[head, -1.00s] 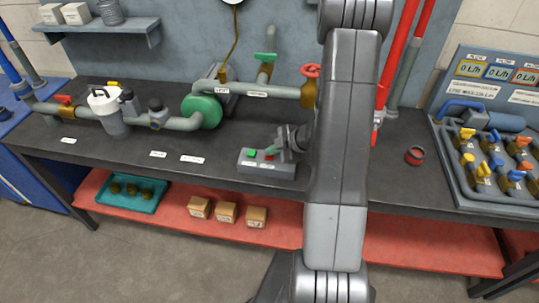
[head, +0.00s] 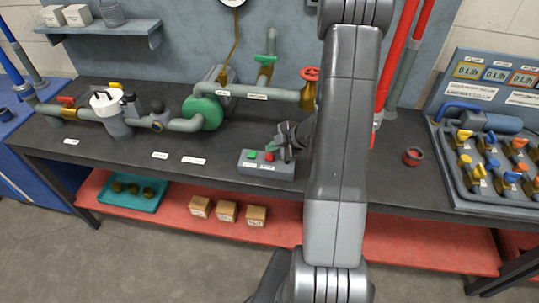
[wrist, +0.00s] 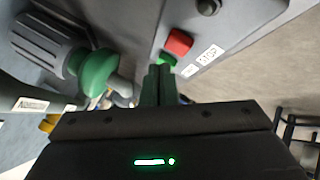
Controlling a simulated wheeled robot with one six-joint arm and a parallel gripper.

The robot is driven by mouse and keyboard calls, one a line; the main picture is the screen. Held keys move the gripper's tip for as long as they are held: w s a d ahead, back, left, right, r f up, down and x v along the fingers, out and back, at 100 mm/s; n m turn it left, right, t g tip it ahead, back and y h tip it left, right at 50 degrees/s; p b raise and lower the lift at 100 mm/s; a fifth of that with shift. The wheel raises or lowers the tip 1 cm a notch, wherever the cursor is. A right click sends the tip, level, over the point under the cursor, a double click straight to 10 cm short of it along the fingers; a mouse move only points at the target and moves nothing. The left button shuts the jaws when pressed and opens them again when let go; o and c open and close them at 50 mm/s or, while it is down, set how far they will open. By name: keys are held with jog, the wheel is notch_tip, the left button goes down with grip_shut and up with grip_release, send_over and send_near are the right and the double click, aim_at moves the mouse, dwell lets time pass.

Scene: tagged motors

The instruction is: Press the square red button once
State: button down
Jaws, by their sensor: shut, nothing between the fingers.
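The square red button (head: 269,156) sits on a grey control box (head: 266,171) near the front edge of the bench, right of a green button (head: 252,155). In the wrist view the red button (wrist: 178,42) is beside a label that reads STOP (wrist: 208,55). My gripper (head: 284,153) is shut and empty, close to the right of the red button in the head view. In the wrist view its fingertips (wrist: 160,70) point toward the box, just below the red button in the picture. The green button (wrist: 167,59) is partly hidden behind them. I cannot tell whether the fingers touch the box.
Pipes with a green pump (head: 202,112) and a red valve wheel (head: 310,74) run behind the box. A valve panel (head: 490,150) is at the far right. The bench front around the box is mostly clear.

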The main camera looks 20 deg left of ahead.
aim_at(273, 157)
jog(key=shift+r+p, duration=1.9)
jog(key=shift+r, duration=0.35)
